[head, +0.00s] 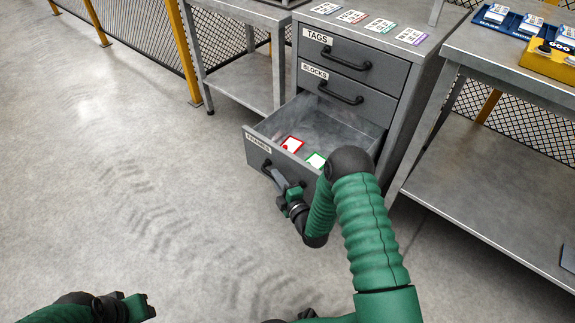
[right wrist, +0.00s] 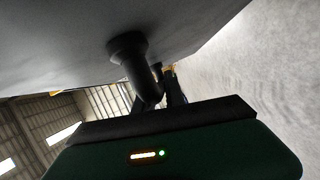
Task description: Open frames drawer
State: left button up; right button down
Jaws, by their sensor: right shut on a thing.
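The frames drawer (head: 259,145) is the bottom drawer of a grey cabinet and stands pulled out, with its inside showing. A red-edged card (head: 292,144) and a green-edged card (head: 316,160) lie in it. My right gripper (head: 283,184) is at the drawer's front and shut on its dark handle (head: 267,168). In the right wrist view the handle (right wrist: 130,55) runs from the grey drawer front down to my fingers. My left gripper (head: 138,306) is low at the left, away from the cabinet; its jaw opening is unclear.
The tags drawer (head: 353,57) and blocks drawer (head: 345,88) above are shut. Several cards lie on the cabinet top. A workbench (head: 500,190) with blue and yellow trays stands at right, a table (head: 245,75) at left. The floor in front is clear.

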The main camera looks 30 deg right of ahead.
jog(key=shift+s+a+f+p, duration=0.15)
jog(key=shift+s+a, duration=0.15)
jog(key=shift+a, duration=0.35)
jog(key=shift+s+a+p, duration=0.1)
jog(key=shift+s+a, duration=0.2)
jog(key=shift+a, duration=0.4)
jog(key=shift+s+a+f+p, duration=0.15)
jog(key=shift+s+a, duration=0.15)
jog(key=shift+a, duration=0.35)
jog(key=shift+r, duration=0.1)
jog(key=c, duration=1.5)
grip_release()
jog(key=shift+o, duration=0.5)
jog(key=shift+w+r, duration=0.1)
jog(key=s+r+p, duration=0.1)
jog(key=s+p, duration=0.5)
jog(key=s, duration=1.1)
jog(key=shift+w+d, duration=0.1)
